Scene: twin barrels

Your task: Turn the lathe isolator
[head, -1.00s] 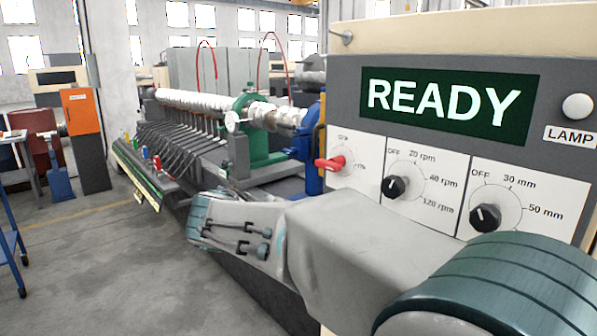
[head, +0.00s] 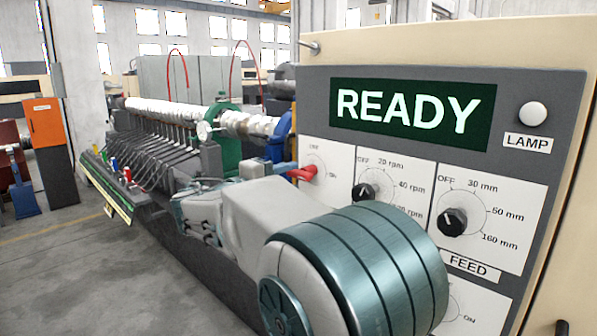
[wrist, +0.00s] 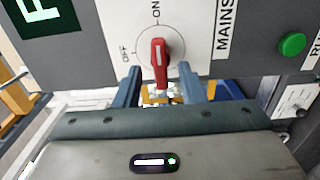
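The isolator is a red knob on a white dial plate marked OFF and ON, beside a MAINS label. In the wrist view the red knob (wrist: 159,62) lies roughly along the line towards ON. My gripper (wrist: 159,76) is open, with one blue finger on each side of the knob and a gap showing on both sides. I cannot tell how deep the fingers reach around it. In the head view the red knob (head: 304,173) shows at the panel's left edge, with my gripper (head: 278,169) just left of it, partly hidden by my arm.
The READY screen (head: 413,107) is above the dials. The speed knob (head: 363,192) and feed knob (head: 452,222) sit to the right. A green button (wrist: 292,44) is beyond the MAINS label. The lathe (head: 170,115) extends back left. Open floor is at lower left.

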